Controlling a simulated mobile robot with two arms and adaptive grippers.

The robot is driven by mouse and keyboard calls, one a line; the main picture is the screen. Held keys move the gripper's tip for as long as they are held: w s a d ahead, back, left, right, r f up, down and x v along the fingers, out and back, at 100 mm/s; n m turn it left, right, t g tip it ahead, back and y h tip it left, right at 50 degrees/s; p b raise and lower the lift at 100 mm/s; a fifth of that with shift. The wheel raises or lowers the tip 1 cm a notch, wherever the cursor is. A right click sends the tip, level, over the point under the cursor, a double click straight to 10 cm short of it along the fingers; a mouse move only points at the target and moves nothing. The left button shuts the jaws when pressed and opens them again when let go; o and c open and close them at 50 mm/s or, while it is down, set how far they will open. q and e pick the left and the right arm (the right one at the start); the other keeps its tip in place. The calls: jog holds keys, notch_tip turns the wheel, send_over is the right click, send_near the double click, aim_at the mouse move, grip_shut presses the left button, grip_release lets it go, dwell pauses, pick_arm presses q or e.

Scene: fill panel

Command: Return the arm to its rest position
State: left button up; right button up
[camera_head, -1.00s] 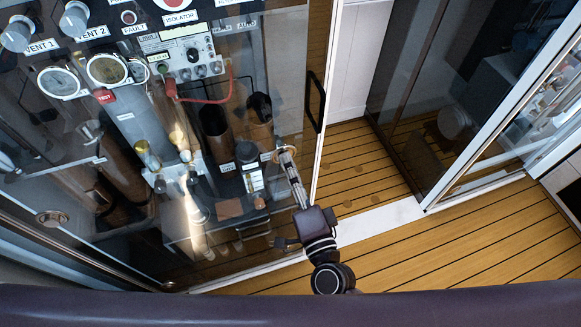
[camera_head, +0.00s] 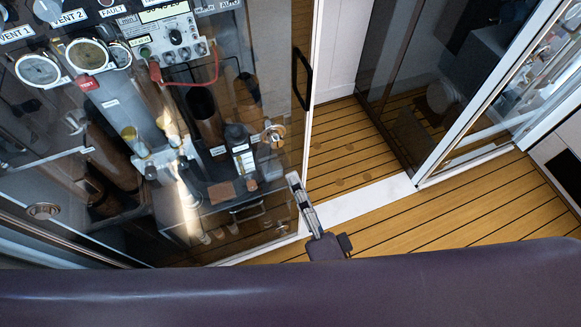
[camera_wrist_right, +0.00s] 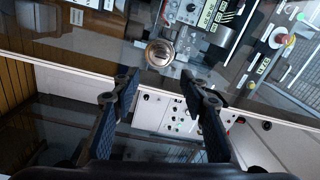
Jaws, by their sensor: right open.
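My right gripper (camera_head: 296,184) is in the lower middle of the head view, pointing up and slightly left, in front of the white door sill. It holds nothing. In the right wrist view its two dark fingers (camera_wrist_right: 157,90) stand wide apart with empty space between them. A round metal knob (camera_head: 274,132) on the glass front is up and left of the fingertips, apart from them. The knob also shows in the wrist view (camera_wrist_right: 159,52), beyond the fingers. Most of my right arm is hidden behind the purple part of my body. My left gripper is not in view.
A glass-fronted cabinet (camera_head: 290,222) with gauges (camera_head: 86,54), a red cable (camera_head: 216,72) and bottles fills the left. A black handle (camera_head: 301,78) stands on the door edge. Open plank floor (camera_head: 480,205) lies at the right, with a glass partition (camera_head: 425,90) behind.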

jog(key=shift+s+d, duration=0.2)
jog(key=shift+s, duration=0.4)
jog(key=s+d+f+n+g+h, duration=0.1)
jog(key=d+f+n+g, duration=0.15)
jog(key=f, duration=0.85)
jog(key=s+d+f+n+g+b, duration=0.1)
jog(key=s+d+f+n+g, duration=0.2)
jog(key=f, duration=0.8)
jog(key=d+f+n+g+h, duration=0.15)
jog(key=f+n, duration=0.25)
jog(key=f, duration=0.7)
jog(key=s+d+f+n+g+h, duration=0.1)
jog(key=s+d+f+g, duration=0.2)
jog(key=s+f, duration=0.4)
jog(key=s+d+f+n+g+h+b, duration=0.1)
jog(key=s+d+f+n+g, duration=0.1)
jog(key=s+d+f, duration=0.3)
jog(key=s+d+f+n+g+h, duration=0.1)
jog(key=s+d+f+g, duration=0.3)
jog(key=s+f, duration=0.5)
jog(key=shift+s+d+g, duration=0.15)
jog(key=shift+s+g, duration=0.15)
jog(key=shift+s, duration=0.7)
jog(key=shift+n, duration=0.35)
